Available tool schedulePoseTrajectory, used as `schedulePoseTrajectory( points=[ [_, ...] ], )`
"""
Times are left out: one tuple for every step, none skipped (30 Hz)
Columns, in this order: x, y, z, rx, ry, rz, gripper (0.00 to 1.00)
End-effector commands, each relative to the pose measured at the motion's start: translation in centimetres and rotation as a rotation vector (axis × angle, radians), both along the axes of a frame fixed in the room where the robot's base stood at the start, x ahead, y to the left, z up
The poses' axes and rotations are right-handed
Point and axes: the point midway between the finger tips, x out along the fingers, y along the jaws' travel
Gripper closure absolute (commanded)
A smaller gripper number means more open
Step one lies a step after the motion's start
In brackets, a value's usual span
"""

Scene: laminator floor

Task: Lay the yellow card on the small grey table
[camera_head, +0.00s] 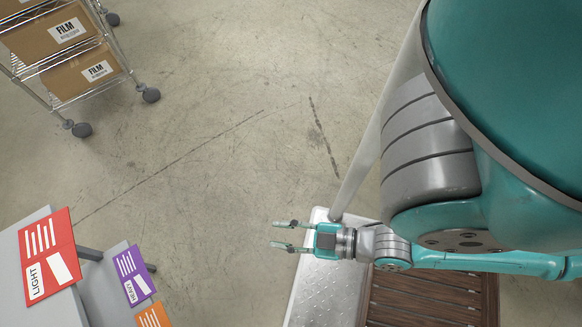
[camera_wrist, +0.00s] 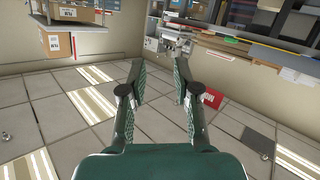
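I see no yellow card in either view. My gripper (camera_head: 281,235) is open and empty in the head view, held out over the bare floor side. Its two parted fingers also show in the wrist view (camera_wrist: 160,75), with nothing between them. Two grey surfaces stand at the lower left of the head view: a larger one (camera_head: 62,308) and one beside it (camera_head: 97,290). I cannot tell whether either is the small grey table. A red card marked LIGHT (camera_head: 38,243), a purple card marked HEAVY (camera_head: 127,268) and an orange card (camera_head: 150,317) are at these surfaces.
A wire cart (camera_head: 128,72) with cardboard FILM boxes (camera_head: 50,34) stands at the upper left. The concrete floor (camera_head: 230,130) between is clear. The wrist view shows a shelf with boxes (camera_wrist: 60,46), a loaded bench (camera_wrist: 250,60) and a small red panel (camera_wrist: 211,97).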

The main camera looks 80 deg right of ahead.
Motion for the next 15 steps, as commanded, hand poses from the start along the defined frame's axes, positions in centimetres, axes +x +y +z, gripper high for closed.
schedulePoseTrajectory(
  points=[
    [-0.9, -0.5, 0.6, 0.044, 0.013, -0.039, 0.69],
    [-1.2, -0.6, 0.8, 0.072, 0.017, -0.055, 0.69],
    [-1.6, -0.8, 1.2, 0.104, 0.023, -0.077, 0.69],
    [-1.9, -0.9, 1.4, 0.126, 0.026, -0.091, 0.69],
    [-2.1, -1.0, 1.6, 0.146, 0.029, -0.103, 0.69],
    [-2.4, -1.0, 1.8, 0.166, 0.032, -0.115, 0.69],
    [-2.5, -1.1, 1.9, 0.180, 0.033, -0.123, 0.69],
    [-2.6, -1.1, 2.0, 0.188, 0.035, -0.129, 0.69],
    [-2.7, -1.1, 2.1, 0.198, 0.036, -0.134, 0.69],
    [-2.7, -1.1, 2.1, 0.203, 0.036, -0.137, 0.69],
    [-2.8, -1.2, 2.1, 0.206, 0.037, -0.138, 0.69],
    [-2.8, -1.2, 2.2, 0.208, 0.037, -0.139, 0.69],
    [-2.8, -1.2, 2.2, 0.209, 0.037, -0.139, 0.69],
    [-2.8, -1.2, 2.2, 0.209, 0.037, -0.139, 0.69],
    [-2.7, -1.1, 2.2, 0.209, 0.037, -0.138, 0.69]
  ],
)
